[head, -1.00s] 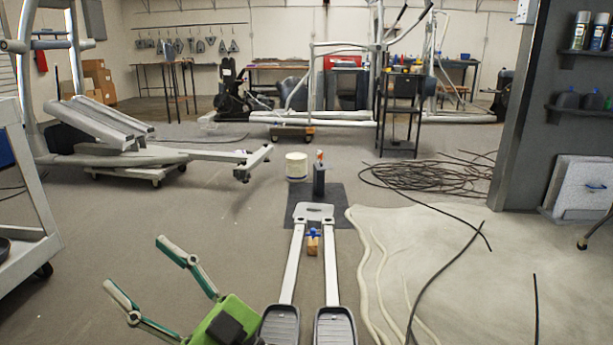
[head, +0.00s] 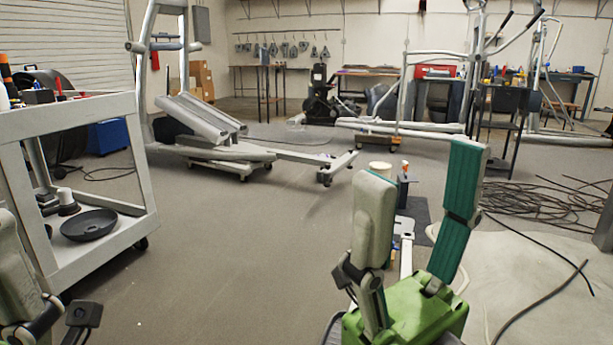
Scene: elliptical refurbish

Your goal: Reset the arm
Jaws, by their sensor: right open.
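My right gripper (head: 421,168) stands upright right of the centre in the head view. Its two fingers, with green and pale pads, are spread apart with nothing between them, above a bright green base. Part of my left gripper (head: 22,275) shows at the lower left edge. Its tips are cut off or out of frame, so its opening cannot be told. The silver rail piece (head: 406,235) on the floor is mostly hidden behind my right gripper.
A white cart (head: 95,115) with a black pan (head: 89,225) on its lower shelf stands close on the left. A grey exercise machine (head: 205,122) is behind it. Coiled black cable (head: 550,200) lies at the right. Open grey floor (head: 230,250) fills the middle.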

